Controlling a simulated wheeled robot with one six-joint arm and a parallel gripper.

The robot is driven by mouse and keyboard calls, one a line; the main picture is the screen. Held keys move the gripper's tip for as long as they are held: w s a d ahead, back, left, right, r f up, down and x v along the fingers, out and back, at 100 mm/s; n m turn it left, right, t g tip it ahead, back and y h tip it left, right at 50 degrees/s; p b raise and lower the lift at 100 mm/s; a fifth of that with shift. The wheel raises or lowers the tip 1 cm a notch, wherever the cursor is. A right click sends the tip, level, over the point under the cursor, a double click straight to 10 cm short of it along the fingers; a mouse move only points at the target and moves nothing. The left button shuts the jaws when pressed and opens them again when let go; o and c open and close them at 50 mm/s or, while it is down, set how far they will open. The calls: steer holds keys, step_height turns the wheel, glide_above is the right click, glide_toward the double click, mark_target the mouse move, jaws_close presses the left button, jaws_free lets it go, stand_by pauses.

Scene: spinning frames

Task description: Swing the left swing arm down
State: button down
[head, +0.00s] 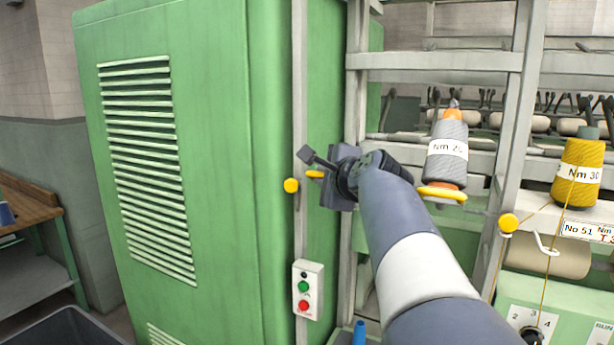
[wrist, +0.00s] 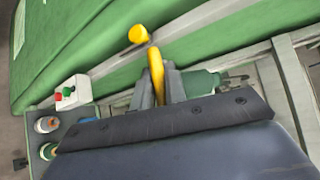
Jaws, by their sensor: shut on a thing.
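The left swing arm shows as a short yellow bar (head: 315,174) beside the grey post in the head view. In the wrist view the yellow bar (wrist: 156,68) stands between the fingers of my gripper (wrist: 157,84), which is shut on it. A round yellow knob (head: 291,185) sits just left of the bar at the post; it also shows in the wrist view (wrist: 138,34). My gripper (head: 322,175) is mostly hidden by its own wrist in the head view, so most of the bar is hidden there.
A green cabinet (head: 215,130) stands close on the left. A button box (head: 308,290) is below the knob. On the right are a grey yarn cone (head: 447,150) above another yellow bar (head: 442,193), a second knob (head: 508,222) and a yellow cone (head: 579,172). Frame rails cross behind.

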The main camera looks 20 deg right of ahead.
steer(key=shift+f, duration=0.1)
step_height(320, 180, down, 20)
steer(key=n+t+h+b, duration=0.1)
steer(key=n+t+b, duration=0.1)
steer(key=b, duration=2.8)
steer(key=shift+n+t+b, duration=0.3)
steer(key=shift+n+t, duration=0.1)
steer(key=shift+t, duration=0.1)
steer(key=shift+f, duration=0.15)
steer(key=c, duration=1.5)
jaws_free()
steer(key=shift+o, duration=0.2)
steer(key=shift+s+a, duration=0.1)
steer(key=shift+s, duration=0.05)
